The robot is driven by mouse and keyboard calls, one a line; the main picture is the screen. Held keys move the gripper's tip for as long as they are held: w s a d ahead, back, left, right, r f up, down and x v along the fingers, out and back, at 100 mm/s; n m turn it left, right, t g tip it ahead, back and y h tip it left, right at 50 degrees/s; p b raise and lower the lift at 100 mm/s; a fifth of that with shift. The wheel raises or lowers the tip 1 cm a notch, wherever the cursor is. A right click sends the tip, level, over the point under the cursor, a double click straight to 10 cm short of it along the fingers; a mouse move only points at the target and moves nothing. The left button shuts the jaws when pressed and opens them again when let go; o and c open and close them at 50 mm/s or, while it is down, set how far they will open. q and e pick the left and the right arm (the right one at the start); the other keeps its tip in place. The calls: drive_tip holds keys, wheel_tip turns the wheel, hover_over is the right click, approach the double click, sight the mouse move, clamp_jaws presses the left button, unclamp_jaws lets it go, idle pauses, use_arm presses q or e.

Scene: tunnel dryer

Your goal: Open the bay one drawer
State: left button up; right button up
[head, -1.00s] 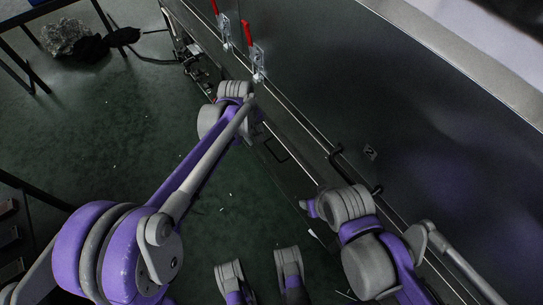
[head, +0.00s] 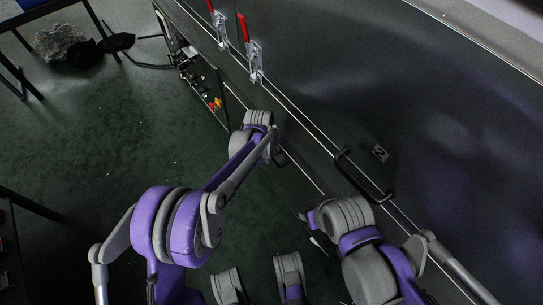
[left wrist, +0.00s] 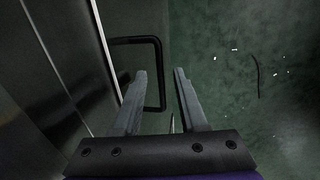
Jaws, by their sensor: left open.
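In the left wrist view, my left gripper (left wrist: 156,95) is open, with its two fingers apart. A black bar handle (left wrist: 161,72) on the dark front panel shows beyond and between the fingertips; I cannot tell whether they touch it. In the head view, my left wrist (head: 253,138) is beside the lower front of the dryer and hides the fingers. Part of a dark handle (head: 281,159) shows just right of it. A larger black handle (head: 364,180) is farther right, below a small label (head: 380,152) that seems to read 2.
Two red-handled latches (head: 244,30) stand on the dryer front (head: 330,80). An opening with cables and small parts (head: 205,85) is at its far left end. A dark table frame (head: 18,75) and a grey lump (head: 60,43) are at upper left.

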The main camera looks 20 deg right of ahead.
use_arm(q)
drive_tip(key=shift+f, duration=0.1)
clamp_jaws()
idle(1.4)
